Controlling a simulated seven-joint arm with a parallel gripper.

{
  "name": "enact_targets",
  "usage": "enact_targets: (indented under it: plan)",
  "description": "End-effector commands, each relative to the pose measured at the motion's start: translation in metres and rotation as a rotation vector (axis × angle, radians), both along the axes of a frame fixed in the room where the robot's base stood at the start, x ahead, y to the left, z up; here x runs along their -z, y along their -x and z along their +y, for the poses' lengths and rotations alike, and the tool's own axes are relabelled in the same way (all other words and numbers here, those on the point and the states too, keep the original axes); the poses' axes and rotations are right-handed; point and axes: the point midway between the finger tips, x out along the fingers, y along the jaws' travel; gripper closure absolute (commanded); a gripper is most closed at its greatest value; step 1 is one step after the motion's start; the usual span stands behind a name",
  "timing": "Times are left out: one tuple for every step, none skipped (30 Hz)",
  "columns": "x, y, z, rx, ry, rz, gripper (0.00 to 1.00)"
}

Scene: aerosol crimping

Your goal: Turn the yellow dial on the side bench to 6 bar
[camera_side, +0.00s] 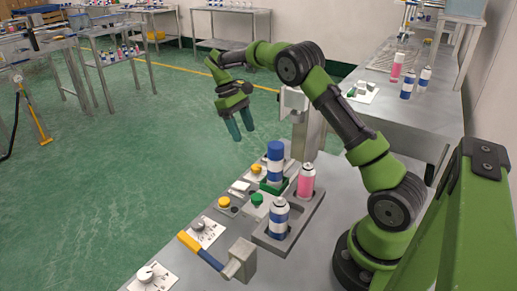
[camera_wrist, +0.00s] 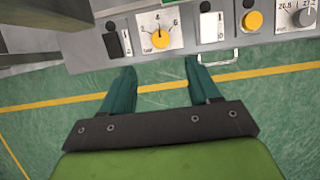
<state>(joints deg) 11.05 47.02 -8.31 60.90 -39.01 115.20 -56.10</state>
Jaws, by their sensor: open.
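The yellow dial (camera_wrist: 160,40) sits on a white plate with a numbered bar scale in the wrist view. Its small pointer mark seems to face up, near the 4; the exact reading is too small to tell. In the side view the dial (camera_side: 257,169) is near the far end of the bench, partly crowded by the cans. My gripper (camera_wrist: 160,68) is open and empty, its two teal fingers pointing toward the panel with the dial between their lines. In the side view my gripper (camera_side: 243,134) hangs in the air beyond the bench, apart from the dial.
A metal handle (camera_wrist: 218,57) sticks out from the bench edge. A grey tray (camera_side: 265,238) holds cans. Open floor surrounds my gripper.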

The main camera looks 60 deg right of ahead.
Motion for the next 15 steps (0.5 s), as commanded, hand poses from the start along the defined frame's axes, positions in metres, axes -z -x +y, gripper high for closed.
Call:
enact_targets:
  plan:
    - [0.009, 0.005, 0.001, 0.001, -0.003, 0.003, 0.39]
    - [0.016, 0.007, 0.0, 0.0, -0.003, 0.004, 0.39]
    - [0.024, 0.011, 0.001, 0.0, -0.002, 0.004, 0.39]
    - [0.03, 0.013, 0.001, 0.001, -0.003, 0.002, 0.39]
    - [0.036, 0.016, 0.001, 0.0, -0.003, 0.002, 0.39]
    - [0.044, 0.019, 0.001, 0.001, -0.003, 0.003, 0.39]
    - [0.05, 0.022, 0.001, 0.0, -0.003, 0.003, 0.39]
    - [0.056, 0.024, 0.001, 0.001, -0.003, 0.002, 0.39]
    - [0.064, 0.027, 0.001, 0.002, -0.004, 0.002, 0.39]
    - [0.069, 0.029, 0.001, 0.001, -0.002, 0.003, 0.39]
    - [0.074, 0.031, 0.001, 0.001, -0.002, 0.002, 0.39]
    - [0.081, 0.034, 0.001, 0.001, -0.003, 0.002, 0.39]
    - [0.085, 0.036, 0.001, 0.003, -0.002, 0.002, 0.39]
    - [0.089, 0.037, 0.001, 0.001, -0.002, 0.002, 0.39]
    - [0.094, 0.039, 0.001, 0.001, -0.002, 0.001, 0.39]
